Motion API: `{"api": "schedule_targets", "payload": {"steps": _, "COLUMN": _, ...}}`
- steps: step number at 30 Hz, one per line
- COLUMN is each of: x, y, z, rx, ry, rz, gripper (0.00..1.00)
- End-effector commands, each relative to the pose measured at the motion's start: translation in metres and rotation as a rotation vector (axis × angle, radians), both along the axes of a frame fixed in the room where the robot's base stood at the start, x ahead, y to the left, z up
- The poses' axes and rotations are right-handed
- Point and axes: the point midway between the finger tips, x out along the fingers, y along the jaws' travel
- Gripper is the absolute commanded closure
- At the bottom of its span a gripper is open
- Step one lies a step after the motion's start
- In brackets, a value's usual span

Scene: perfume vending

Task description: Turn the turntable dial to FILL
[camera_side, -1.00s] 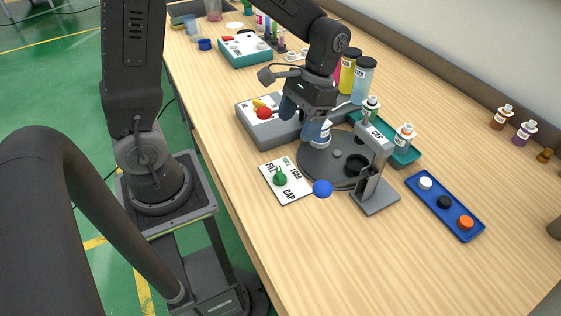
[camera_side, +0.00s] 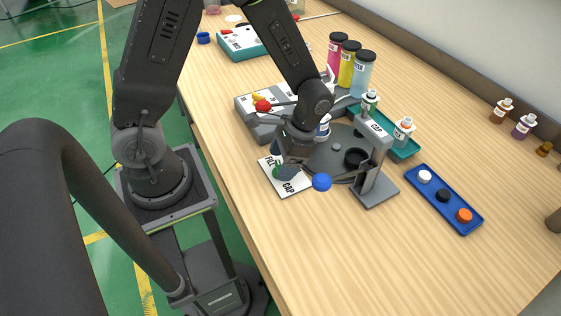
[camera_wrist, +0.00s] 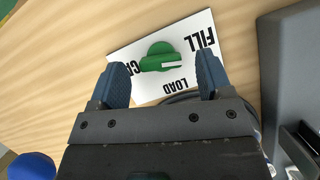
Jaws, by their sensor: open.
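The green dial (camera_wrist: 160,58) sits on a white card (camera_wrist: 140,42) printed FILL, LOAD and CAP. In the wrist view its white mark lies toward the right, on the side of FILL and LOAD; which it indicates is unclear. In the side view the dial (camera_side: 277,172) is partly hidden by my gripper (camera_side: 283,160). My gripper (camera_wrist: 161,72) is open and empty, with one blue finger on each side of the dial in the wrist view. I cannot tell whether the fingers reach down to its height. The grey round turntable (camera_side: 325,163) stands just right of my gripper.
A blue ball knob (camera_side: 321,182) is close to my gripper, beside the capping stand (camera_side: 375,185). A grey station with a red knob (camera_side: 263,106) is behind. A blue tray (camera_side: 427,198) of caps lies right. The table's front is clear.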

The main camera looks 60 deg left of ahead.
Motion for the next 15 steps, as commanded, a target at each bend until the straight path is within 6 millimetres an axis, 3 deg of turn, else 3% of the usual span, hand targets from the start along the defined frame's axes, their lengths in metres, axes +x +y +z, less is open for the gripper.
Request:
{"api": "schedule_targets", "payload": {"steps": 13, "x": -0.0044, "y": 0.0011, "z": -0.0105, "rx": 0.0, "ry": 0.0, "rz": 0.001, "gripper": 0.28}}
{"api": "schedule_targets", "payload": {"steps": 15, "x": -0.0044, "y": 0.0011, "z": -0.0104, "rx": 0.0, "ry": 0.0, "rz": 0.001, "gripper": 0.34}}
